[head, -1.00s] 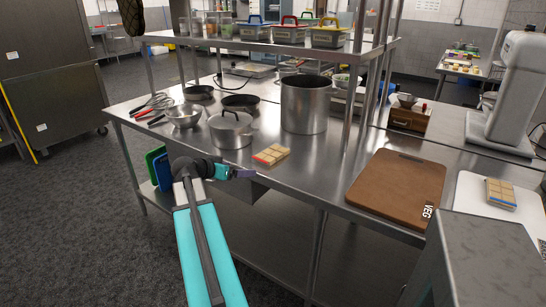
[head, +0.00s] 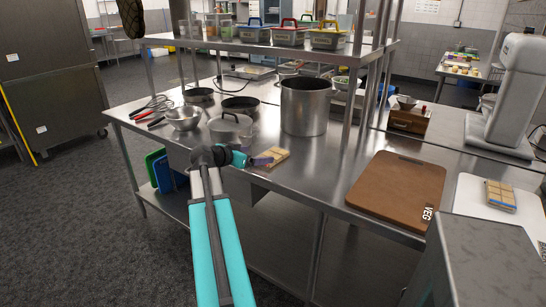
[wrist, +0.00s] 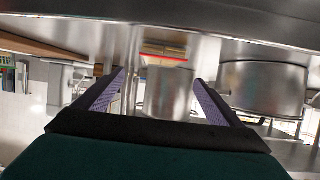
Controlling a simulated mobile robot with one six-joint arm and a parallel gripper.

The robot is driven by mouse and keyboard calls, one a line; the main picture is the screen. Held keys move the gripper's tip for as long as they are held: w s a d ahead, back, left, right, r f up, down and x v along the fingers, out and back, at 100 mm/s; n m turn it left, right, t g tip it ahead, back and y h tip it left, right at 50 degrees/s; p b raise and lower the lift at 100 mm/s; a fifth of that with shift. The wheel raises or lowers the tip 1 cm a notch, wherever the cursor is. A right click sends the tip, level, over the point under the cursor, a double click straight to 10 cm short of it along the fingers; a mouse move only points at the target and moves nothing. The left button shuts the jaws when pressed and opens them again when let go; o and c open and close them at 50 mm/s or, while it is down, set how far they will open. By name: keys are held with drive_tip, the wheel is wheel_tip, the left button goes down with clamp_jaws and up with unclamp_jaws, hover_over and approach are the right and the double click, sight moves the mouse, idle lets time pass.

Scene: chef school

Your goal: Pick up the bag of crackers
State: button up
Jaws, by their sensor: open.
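The bag of crackers (head: 277,157), a flat pack with tan squares, lies on the steel table in front of the large pot. In the head view my gripper (head: 261,161) is at its left end and partly covers it. The wrist view looks upside down; there the bag (wrist: 165,50) shows a red edge and lies ahead of the fingertips, about midway between them. My gripper (wrist: 159,77) is open with nothing between its purple fingers. Whether a finger touches the bag I cannot tell.
A lidded pot (head: 230,131) and a large pot (head: 305,105) stand behind the bag. A brown cutting board (head: 397,187) lies to the right. A similar pack (head: 500,196) lies on a white board at far right. Bare table separates bag and brown board.

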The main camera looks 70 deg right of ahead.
sight(271, 155)
drive_tip(key=p+x, duration=0.1)
drive_tip(key=x, duration=0.4)
drive_tip(key=shift+d+f, duration=0.1)
drive_tip(key=shift+d, duration=0.15)
drive_tip(key=shift+s+d+f, duration=0.15)
drive_tip(key=shift+d, duration=0.1)
drive_tip(key=shift+p+x, duration=0.85)
drive_tip(key=shift+x, duration=1.7)
drive_tip(key=shift+f, duration=0.2)
drive_tip(key=c, duration=1.2)
